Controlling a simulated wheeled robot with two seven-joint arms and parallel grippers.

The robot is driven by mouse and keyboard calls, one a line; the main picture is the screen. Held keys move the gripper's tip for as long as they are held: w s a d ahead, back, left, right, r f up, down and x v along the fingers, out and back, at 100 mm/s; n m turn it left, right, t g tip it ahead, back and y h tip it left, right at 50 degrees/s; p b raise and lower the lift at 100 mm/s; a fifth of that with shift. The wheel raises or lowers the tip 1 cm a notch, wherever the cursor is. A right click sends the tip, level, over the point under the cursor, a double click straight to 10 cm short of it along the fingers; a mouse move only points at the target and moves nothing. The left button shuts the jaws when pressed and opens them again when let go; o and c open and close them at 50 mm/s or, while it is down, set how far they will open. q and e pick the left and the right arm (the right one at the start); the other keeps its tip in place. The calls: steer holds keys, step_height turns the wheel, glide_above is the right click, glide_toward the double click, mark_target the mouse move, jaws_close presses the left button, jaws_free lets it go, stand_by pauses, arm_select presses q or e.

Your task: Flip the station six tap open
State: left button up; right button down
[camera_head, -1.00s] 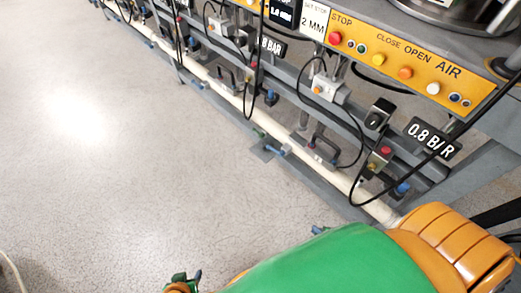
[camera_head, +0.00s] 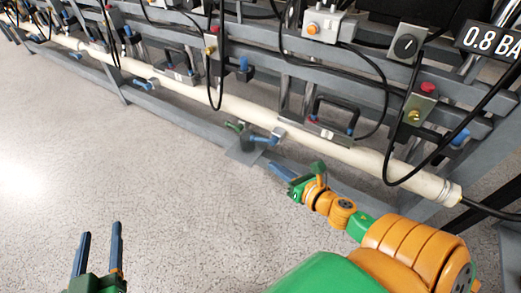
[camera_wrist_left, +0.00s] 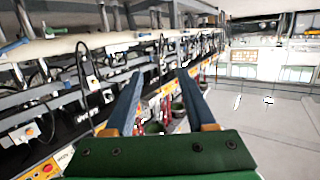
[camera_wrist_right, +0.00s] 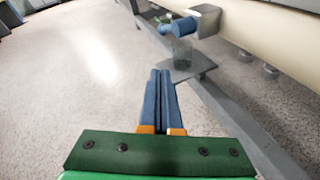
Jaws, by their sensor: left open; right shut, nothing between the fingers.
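A small tap with a blue handle (camera_head: 262,138) sits low beside the white pipe, near a foot plate. In the right wrist view the blue handle (camera_wrist_right: 179,27) lies by a grey block, beyond and above my fingertips, with a gap between. No number shows on it, so I cannot tell its station. My right gripper (camera_head: 275,169) is shut and empty, just below this tap in the head view; its closed fingers (camera_wrist_right: 160,72) show in the right wrist view. My left gripper (camera_head: 101,228) is open and empty, away over the floor.
The long white pipe (camera_head: 210,92) runs along the grey frame. Another blue-handled fitting (camera_head: 145,84) sits further left. Black cables hang in loops. A red button (camera_head: 428,87) and an 0.8 BAR sign (camera_head: 492,42) are at the right. The floor at left is clear.

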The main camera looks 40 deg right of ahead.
mark_target(263, 140)
arm_select(q)
step_height(263, 140, up, 11)
steer(key=s+d+t+h+b, duration=0.1)
steer(key=t+h, duration=0.1)
steer(key=t, duration=0.4)
steer(key=shift+d+m+h, duration=0.15)
steer(key=shift+m+h, duration=0.15)
steer(key=shift+m, duration=0.1)
arm_select(e)
steer(key=w, duration=0.8)
steer(key=shift+w+d+r, duration=0.15)
steer(key=shift+r, duration=0.1)
arm_select(q)
steer(key=shift+s, duration=0.1)
